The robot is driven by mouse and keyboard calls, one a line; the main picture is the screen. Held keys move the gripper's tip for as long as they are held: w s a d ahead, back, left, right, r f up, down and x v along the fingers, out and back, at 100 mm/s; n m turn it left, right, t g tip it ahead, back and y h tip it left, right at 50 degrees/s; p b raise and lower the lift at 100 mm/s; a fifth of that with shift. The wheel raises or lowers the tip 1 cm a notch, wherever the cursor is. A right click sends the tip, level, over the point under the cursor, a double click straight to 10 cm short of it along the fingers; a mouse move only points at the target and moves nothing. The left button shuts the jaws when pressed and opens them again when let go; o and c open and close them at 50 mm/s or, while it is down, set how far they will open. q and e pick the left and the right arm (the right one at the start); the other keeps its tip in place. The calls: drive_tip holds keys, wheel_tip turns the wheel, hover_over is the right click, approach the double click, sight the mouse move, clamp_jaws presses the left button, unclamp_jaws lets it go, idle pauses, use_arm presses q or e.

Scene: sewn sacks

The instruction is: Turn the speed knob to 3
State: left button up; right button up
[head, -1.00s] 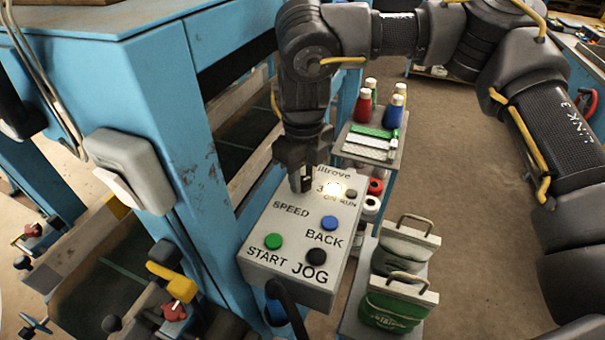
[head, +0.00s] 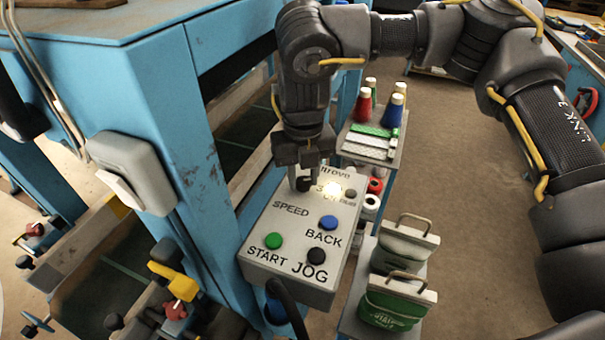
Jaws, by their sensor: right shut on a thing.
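The grey control box (head: 263,263) sits at the blue machine frame, its labelled face turned up. My right gripper (head: 304,184) comes down from above onto the upper left of that face, over the SPEED label (head: 290,208). It is shut on the dark speed knob (head: 303,184), most of which the fingers hide. The knob's pointer cannot be made out. A "3" shows partly beside the fingers, next to a glowing lamp (head: 332,189). My left gripper is not in view.
The face also has a green START button (head: 273,241), a blue BACK button (head: 328,222) and a black JOG button (head: 316,256). Right of the box, a grey cart holds thread cones (head: 363,106) and green-and-white sacks (head: 393,303). A white switch box (head: 130,170) is on the left post.

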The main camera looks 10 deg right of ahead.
sight(303, 180)
idle(0.3)
drive_tip(key=o, duration=1)
drive_tip(key=shift+c, duration=0.2)
wheel_tip(303, 180, up, 11)
drive_tip(key=b, duration=0.1)
drive_tip(key=shift+f, duration=0.15)
